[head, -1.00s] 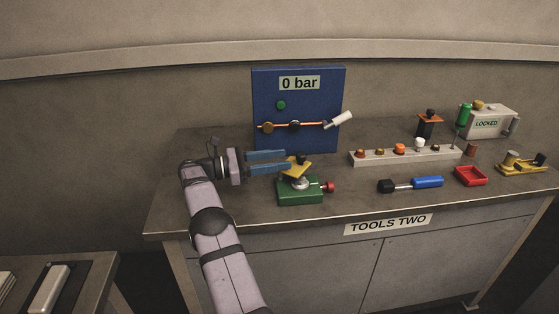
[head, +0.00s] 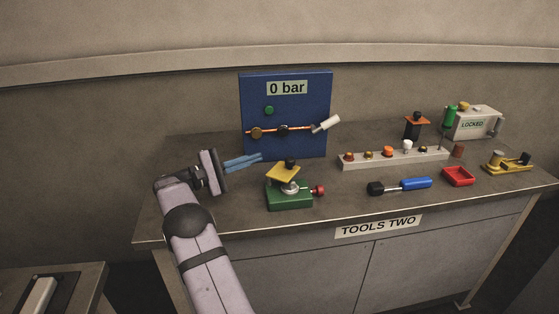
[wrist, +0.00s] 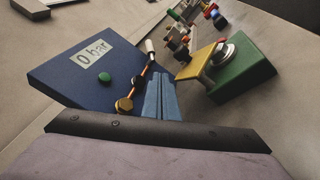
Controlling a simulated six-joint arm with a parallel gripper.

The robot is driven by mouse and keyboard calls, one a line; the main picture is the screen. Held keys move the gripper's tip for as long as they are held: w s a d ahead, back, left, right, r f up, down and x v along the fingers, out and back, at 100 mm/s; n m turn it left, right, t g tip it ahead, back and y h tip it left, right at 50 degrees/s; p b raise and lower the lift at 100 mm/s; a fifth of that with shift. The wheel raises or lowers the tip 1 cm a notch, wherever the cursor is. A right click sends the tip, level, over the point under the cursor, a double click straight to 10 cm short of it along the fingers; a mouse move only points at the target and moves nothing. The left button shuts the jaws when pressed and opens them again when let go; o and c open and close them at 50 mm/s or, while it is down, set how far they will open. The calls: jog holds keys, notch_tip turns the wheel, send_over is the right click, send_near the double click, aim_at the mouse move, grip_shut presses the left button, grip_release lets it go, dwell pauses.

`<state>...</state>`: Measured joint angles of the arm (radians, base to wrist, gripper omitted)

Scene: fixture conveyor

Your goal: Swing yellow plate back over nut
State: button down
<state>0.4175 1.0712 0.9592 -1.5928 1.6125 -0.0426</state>
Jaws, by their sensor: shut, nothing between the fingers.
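The yellow plate (head: 283,173) sits above the green block (head: 290,199) on the bench, with a black knob (head: 291,163) at its back. A silver round nut (head: 290,188) shows on the block, beside and below the plate's front right edge. In the wrist view the plate (wrist: 196,63) lies to the left of the nut (wrist: 222,53), whose top is at least partly uncovered. My gripper (head: 260,157) has blue fingers, shut and empty, left of and behind the plate, apart from it. In the wrist view the fingertips (wrist: 160,76) point past the plate's left side.
A blue panel (head: 310,100) marked 0 bar stands close behind my gripper. A red knob (head: 319,190) sticks out of the block's right side. A blue-handled tool (head: 410,183), a red tray (head: 459,176) and a grey rail (head: 394,159) lie to the right.

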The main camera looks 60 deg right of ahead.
aim_at(280, 166)
jog(key=m+t, duration=0.1)
jog(key=m, duration=0.1)
jog(key=w+f+m, duration=0.1)
jog(key=m, duration=0.1)
jog(key=shift+a+f+m+t, duration=0.2)
jog(key=shift+m+t, duration=0.1)
jog(key=shift+t, duration=0.1)
jog(key=shift+d, duration=0.1)
jog(key=shift+s+d+p, duration=1.7)
jog(key=shift+s+d, duration=1.55)
jog(key=shift+d, duration=0.2)
jog(key=shift+f+g+b, duration=0.1)
jog(key=shift+g+b, duration=0.2)
jog(key=shift+b, duration=0.15)
